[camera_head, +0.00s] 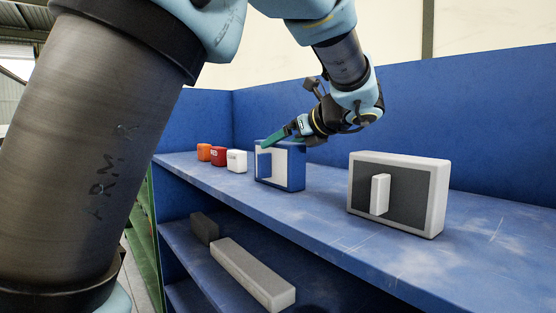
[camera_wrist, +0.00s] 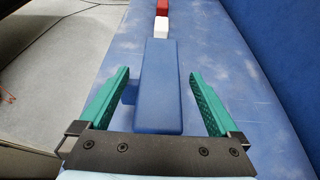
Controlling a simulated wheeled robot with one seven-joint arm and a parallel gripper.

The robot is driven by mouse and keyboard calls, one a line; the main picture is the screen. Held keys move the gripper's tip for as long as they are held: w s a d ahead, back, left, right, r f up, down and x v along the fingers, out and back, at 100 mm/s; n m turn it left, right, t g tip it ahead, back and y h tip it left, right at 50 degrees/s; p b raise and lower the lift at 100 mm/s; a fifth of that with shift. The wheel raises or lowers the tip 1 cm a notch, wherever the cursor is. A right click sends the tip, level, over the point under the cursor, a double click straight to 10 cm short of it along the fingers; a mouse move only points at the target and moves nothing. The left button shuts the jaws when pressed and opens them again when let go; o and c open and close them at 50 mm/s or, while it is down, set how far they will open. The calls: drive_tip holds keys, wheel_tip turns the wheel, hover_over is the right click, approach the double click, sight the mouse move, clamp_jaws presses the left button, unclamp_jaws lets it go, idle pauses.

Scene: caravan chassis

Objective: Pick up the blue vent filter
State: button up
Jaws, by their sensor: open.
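The blue vent filter (camera_head: 295,168) stands upright on the blue shelf top (camera_head: 330,205), with a blue frame, a pale face and a blue tab. In the wrist view the blue vent filter (camera_wrist: 159,85) shows from above as a long narrow block. My gripper (camera_head: 267,145) is open at its top. In the wrist view my gripper (camera_wrist: 159,75) has one green finger on each side of the filter, with gaps on both sides. The left finger is close to the tab jutting from the filter. How far down the fingers reach is hard to tell.
A white block (camera_head: 236,160), a red block (camera_head: 218,156) and an orange block (camera_head: 204,152) stand in a row beyond the filter. A grey-and-white vent box (camera_head: 437,199) stands to its right. A blue wall (camera_head: 460,105) rises behind.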

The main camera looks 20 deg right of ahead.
drive_tip(key=shift+x, duration=1.3)
drive_tip(key=c, duration=1.5)
